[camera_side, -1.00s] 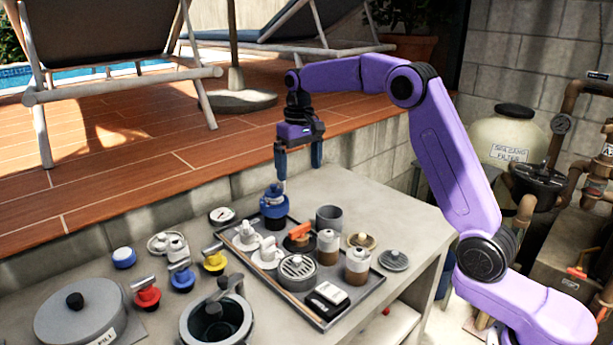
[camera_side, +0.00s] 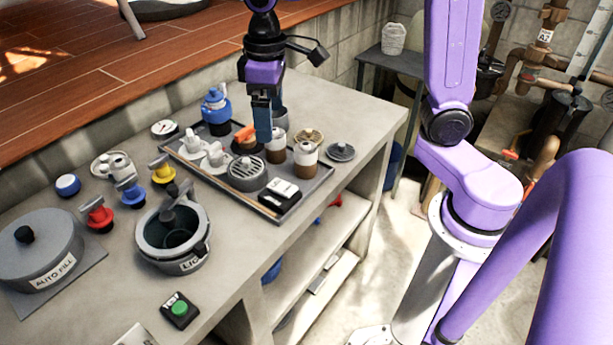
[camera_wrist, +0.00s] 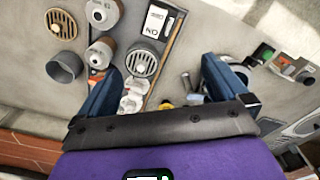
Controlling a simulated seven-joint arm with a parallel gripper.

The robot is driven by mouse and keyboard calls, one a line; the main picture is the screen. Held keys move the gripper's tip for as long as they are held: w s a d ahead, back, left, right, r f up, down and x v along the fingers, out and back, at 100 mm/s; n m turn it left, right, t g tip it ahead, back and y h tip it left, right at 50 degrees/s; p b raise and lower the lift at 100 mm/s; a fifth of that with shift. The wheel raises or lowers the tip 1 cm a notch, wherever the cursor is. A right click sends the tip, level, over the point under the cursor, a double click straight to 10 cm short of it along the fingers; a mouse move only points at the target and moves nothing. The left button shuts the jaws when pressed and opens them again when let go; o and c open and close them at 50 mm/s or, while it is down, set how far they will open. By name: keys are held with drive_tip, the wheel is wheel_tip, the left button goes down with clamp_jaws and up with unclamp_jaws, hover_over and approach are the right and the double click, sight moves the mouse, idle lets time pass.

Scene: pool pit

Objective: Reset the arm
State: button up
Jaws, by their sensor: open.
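My gripper (camera_side: 262,122) has blue fingers and hangs pointing down over the back part of the tray in the side view. In the wrist view its two fingers (camera_wrist: 164,85) are spread wide, with nothing held between them. The tray (camera_side: 230,199) lies on the grey counter. A blue-topped item (camera_side: 216,110) stands at the tray's back left corner, apart from the gripper. The fingers partly hide a grey cup (camera_side: 281,118) behind them; it shows whole in the wrist view (camera_wrist: 64,67).
The tray holds brown-and-white jars (camera_side: 306,153), a round grate (camera_side: 248,174), white fittings and a switch (camera_side: 281,193). Left are colored valves (camera_side: 98,214), an open pot (camera_side: 173,235) and a lidded housing (camera_side: 42,254). A green button (camera_side: 180,309) sits at the front.

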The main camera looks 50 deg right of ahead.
drive_tip(key=s+d+f+n, duration=0.2)
drive_tip(key=s+d+n, duration=0.1)
drive_tip(key=s, duration=0.8)
drive_tip(key=s+d+f+n, duration=0.2)
drive_tip(key=s+f+n, duration=0.1)
drive_tip(key=s, duration=0.7)
drive_tip(key=shift+s+d, duration=0.35)
drive_tip(key=shift+d, duration=0.05)
